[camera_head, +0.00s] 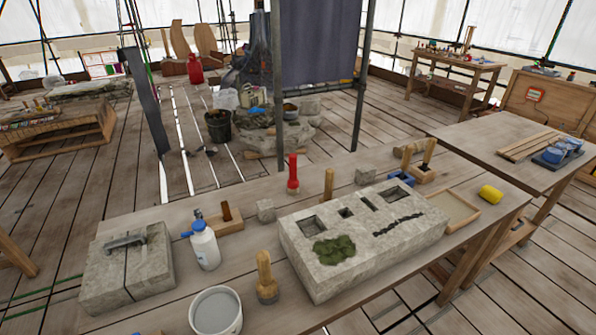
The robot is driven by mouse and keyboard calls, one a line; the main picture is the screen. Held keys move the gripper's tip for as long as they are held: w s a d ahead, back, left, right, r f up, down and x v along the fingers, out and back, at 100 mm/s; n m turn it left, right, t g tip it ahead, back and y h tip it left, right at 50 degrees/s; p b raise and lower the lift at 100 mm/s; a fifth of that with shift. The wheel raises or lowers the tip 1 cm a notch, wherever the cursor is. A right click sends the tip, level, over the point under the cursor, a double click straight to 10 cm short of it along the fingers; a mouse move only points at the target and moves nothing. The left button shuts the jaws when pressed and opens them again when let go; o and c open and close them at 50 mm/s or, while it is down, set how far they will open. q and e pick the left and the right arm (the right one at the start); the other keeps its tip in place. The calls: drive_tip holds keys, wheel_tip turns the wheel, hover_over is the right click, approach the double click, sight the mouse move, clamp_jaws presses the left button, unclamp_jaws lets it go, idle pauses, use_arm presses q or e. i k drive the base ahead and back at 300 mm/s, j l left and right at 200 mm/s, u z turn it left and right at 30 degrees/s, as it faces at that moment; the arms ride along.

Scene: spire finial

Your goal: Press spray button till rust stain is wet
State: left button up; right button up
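A white spray bottle with a blue trigger and dark top (204,246) stands upright on the wooden workbench (185,285), left of centre. Left of it lies a grey stone slab (150,272) with a dark metal piece (125,241) on top and a dark line running across it. I cannot clearly make out a rust stain on this slab; its surface is too small to tell. Neither of my grippers is in view, and nothing touches the bottle.
A pale stone block (330,270) with square recesses, green moss (334,250) and a black crack sits to the right. A white bucket (216,312), a wooden-handled brush (266,278), a red-handled tool (293,175) and a yellow cylinder (491,194) stand around the bench.

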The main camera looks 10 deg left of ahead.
sight(199, 225)
drive_tip(key=u, duration=1.1)
drive_tip(key=k+j, duration=0.15)
drive_tip(key=j, duration=0.1)
